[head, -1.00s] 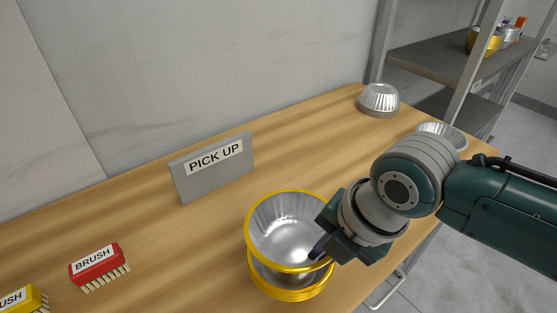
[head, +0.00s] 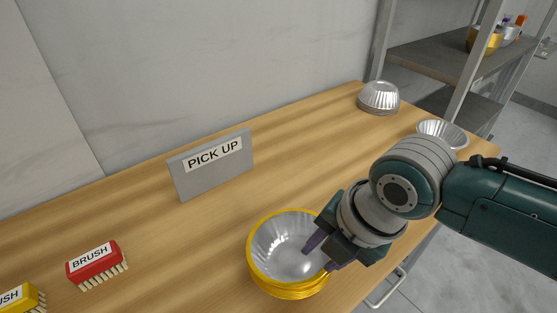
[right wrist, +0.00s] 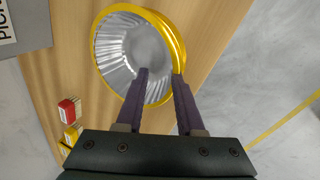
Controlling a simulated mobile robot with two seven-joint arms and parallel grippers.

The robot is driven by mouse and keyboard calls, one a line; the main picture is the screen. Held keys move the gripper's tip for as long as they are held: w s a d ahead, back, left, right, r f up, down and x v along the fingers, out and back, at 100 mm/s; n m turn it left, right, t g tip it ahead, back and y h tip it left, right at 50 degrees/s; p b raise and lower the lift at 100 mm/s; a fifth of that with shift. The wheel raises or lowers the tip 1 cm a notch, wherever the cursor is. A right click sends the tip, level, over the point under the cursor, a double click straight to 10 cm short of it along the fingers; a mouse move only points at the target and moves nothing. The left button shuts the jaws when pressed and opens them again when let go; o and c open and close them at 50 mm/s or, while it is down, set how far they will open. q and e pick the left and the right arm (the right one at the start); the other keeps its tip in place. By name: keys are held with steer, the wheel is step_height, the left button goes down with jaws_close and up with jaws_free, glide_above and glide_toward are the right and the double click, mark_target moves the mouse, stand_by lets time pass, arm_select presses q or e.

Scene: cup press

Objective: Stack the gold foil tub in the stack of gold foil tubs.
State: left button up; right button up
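A silver tub with a gold rim, the gold foil tub (head: 285,247), sits nested upright in the stack of gold foil tubs (head: 290,291) at the table's front edge. Several gold rims lie close together there. The right wrist view shows the tub's inside (right wrist: 122,50) and rim from above. My right gripper (head: 320,255) is at the tub's right side with its fingers spread apart. In the right wrist view the gripper (right wrist: 160,75) has one finger over the inside and the other at the outer rim. My left gripper is out of view.
A grey PICK UP sign (head: 212,165) stands behind the tubs. A red brush (head: 95,263) and a yellow brush (head: 22,298) lie at left. Silver tubs (head: 379,97) sit at the far right, with another (head: 442,134) nearer. The table between is clear.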

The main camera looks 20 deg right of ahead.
steer(key=shift+r, duration=0.3)
steer(key=p+v, duration=0.4)
steer(key=v, duration=0.8)
steer(key=s+d+r+m+h, duration=0.1)
steer(key=s+r+m, duration=0.1)
steer(key=s+m, duration=1)
steer(key=m, duration=1.1)
steer(key=shift+s+d+r+t+h, duration=0.2)
steer(key=shift+s+d+t+h, duration=0.1)
steer(key=shift+s+d+h, duration=0.1)
